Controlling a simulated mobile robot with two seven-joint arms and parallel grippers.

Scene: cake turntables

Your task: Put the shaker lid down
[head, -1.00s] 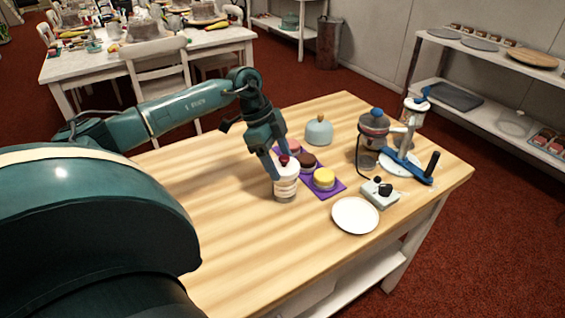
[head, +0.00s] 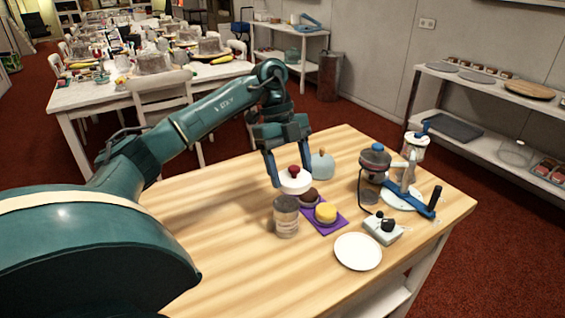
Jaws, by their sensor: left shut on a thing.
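The shaker lid (head: 295,184), white with a dark red knob, is held between the fingers of my left gripper (head: 291,173). The lid is up off the shaker jar (head: 286,217), above and slightly right of its rim. The jar is clear, stands upright on the wooden table (head: 215,225) and has no lid on it. My left gripper is shut on the lid. My right gripper is not in view.
A purple mat (head: 338,226) with a brown cake and a yellow cake (head: 325,212) lies right of the jar. A white plate (head: 358,252), a grey control box (head: 383,229) and a blue-handled device (head: 407,196) stand further right. The table's left part is clear.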

